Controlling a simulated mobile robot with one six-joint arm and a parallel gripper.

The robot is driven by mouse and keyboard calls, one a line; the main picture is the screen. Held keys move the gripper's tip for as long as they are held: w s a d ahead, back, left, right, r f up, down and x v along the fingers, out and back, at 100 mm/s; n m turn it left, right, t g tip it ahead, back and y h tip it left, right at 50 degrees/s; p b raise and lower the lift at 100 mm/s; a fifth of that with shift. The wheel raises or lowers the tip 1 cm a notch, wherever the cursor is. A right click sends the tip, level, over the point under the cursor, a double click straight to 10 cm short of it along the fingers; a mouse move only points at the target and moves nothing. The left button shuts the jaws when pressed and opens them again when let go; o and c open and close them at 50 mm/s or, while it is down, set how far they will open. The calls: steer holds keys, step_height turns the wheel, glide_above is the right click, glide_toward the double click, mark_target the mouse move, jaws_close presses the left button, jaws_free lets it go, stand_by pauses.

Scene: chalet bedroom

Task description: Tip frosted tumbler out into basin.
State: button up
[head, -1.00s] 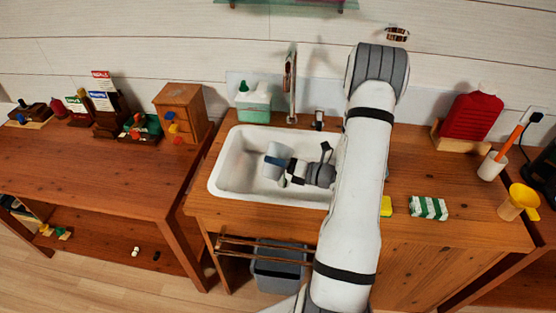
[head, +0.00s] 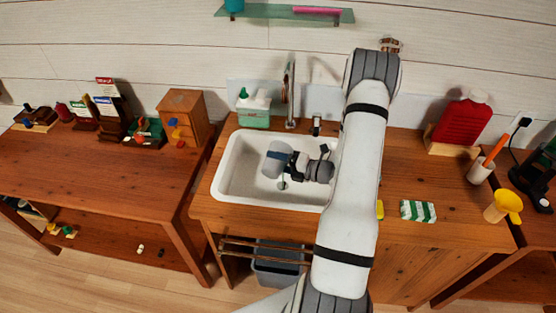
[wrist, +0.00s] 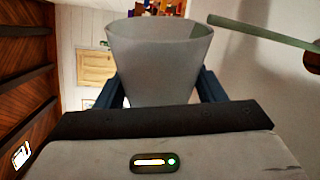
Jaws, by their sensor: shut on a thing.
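The frosted tumbler (head: 276,158), grey and translucent, is held over the white basin (head: 230,188), left of the middle. My gripper (head: 287,161) comes from the right and is shut on the tumbler's side. In the wrist view the tumbler (wrist: 160,62) stands between my two dark blue fingers, its wide rim at the picture's top. In the head view it looks tilted, but I cannot tell how far. Its contents are not visible. The drain (head: 282,185) shows below it. My arm hides the right end of the basin.
The tap (head: 290,90) rises behind the basin, with a green soap bottle (head: 253,110) at its left. A glass shelf (head: 270,13) hangs above.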

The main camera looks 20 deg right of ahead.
mark_target(289, 152)
steer(key=shift+w+d+r+m+y+p, duration=0.2)
steer(key=shift+r+m+p, duration=0.3)
steer(key=shift+m+p, duration=0.4)
steer(key=shift+w+d+r+m+y+p, duration=0.1)
steer(key=shift+w+d+r+m+p, duration=0.15)
steer(key=shift+r+m+p, duration=0.6)
steer(key=shift+w+d+f+m+p, duration=0.1)
steer(key=shift+w+d+m+p, duration=0.35)
steer(key=shift+m+p, duration=0.7)
steer(key=shift+s+f+n+b, duration=0.15)
steer(key=shift+f+n+b, duration=0.2)
steer(key=shift+n+b, duration=0.2)
steer(key=shift+n, duration=0.25)
steer(key=shift+f+n+b, duration=0.1)
steer(key=shift+n+b, duration=0.2)
steer(key=shift+b, duration=0.45)
